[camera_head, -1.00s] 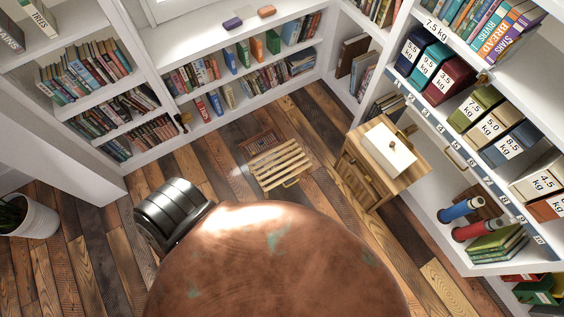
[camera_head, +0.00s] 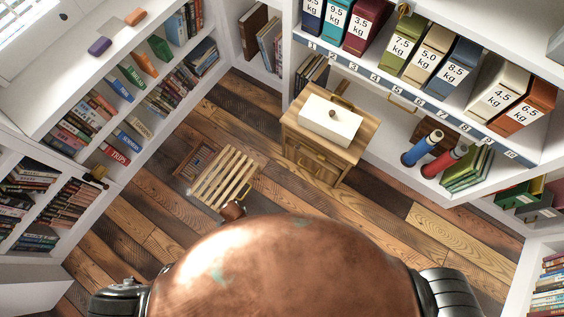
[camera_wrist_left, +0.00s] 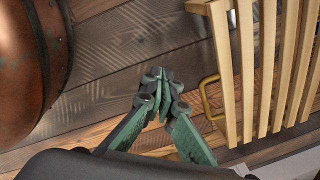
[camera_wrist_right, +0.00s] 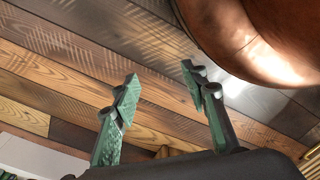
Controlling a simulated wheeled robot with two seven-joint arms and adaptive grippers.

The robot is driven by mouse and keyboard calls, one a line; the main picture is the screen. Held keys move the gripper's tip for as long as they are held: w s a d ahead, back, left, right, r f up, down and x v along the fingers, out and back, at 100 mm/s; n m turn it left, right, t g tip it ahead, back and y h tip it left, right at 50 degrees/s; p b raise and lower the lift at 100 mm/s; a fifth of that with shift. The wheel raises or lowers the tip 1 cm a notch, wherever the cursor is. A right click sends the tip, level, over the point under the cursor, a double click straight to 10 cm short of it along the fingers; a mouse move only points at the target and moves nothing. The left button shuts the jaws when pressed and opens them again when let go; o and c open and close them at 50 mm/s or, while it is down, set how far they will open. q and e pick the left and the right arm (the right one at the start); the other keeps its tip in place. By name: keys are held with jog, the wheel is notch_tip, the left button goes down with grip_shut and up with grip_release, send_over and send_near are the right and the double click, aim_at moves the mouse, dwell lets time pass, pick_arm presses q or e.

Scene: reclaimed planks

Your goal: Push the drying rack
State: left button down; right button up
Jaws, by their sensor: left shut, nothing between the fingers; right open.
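The drying rack is a slatted light-wood frame (camera_head: 228,178) lying on the plank floor, left of the middle in the head view. My copper body and a small brown part cover the area by its near end. In the left wrist view its slats (camera_wrist_left: 262,60) fill the upper right, with a brass handle (camera_wrist_left: 208,100) on its near side. My left gripper (camera_wrist_left: 158,90) is shut and empty, just left of the handle and apart from it. My right gripper (camera_wrist_right: 160,85) is open and empty above bare planks. Neither gripper shows in the head view.
A wooden cabinet (camera_head: 318,160) with a white box (camera_head: 331,121) on top stands right of the rack. White bookshelves line the left and right. Bare planks (camera_head: 420,240) lie at the lower right.

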pick_arm(q)
jog(key=w+d+r+m+y+b, duration=0.2)
jog(key=w+d+m+y+b, duration=0.1)
jog(key=w+d+m+b, duration=0.55)
pick_arm(e)
jog(key=w+a+r+b, duration=0.1)
jog(key=w+r, duration=0.1)
jog(key=r, duration=0.5)
jog(key=w+a+r+b, duration=0.1)
jog(key=w+r, duration=0.2)
jog(key=r, duration=0.3)
pick_arm(q)
jog(key=w+a+f+m+b, duration=0.2)
jog(key=f+b, duration=0.4)
jog(key=f, duration=0.3)
jog(key=shift+w+a+f+m+t, duration=0.15)
jog(key=shift+w+a+m+t, duration=0.35)
jog(key=shift+a, duration=0.7)
pick_arm(e)
jog(key=w+a+f+t+y, duration=0.3)
jog(key=w+a+f+t, duration=0.2)
jog(key=w+a+f, duration=0.2)
jog(key=shift+w+a+f+m, duration=0.15)
jog(key=shift+w+f+m, duration=0.15)
jog(key=shift+w+f, duration=1.25)
pick_arm(q)
jog(key=shift+w, duration=0.1)
pick_arm(e)
jog(key=shift+s+f, duration=0.35)
jog(key=shift+s, duration=0.05)
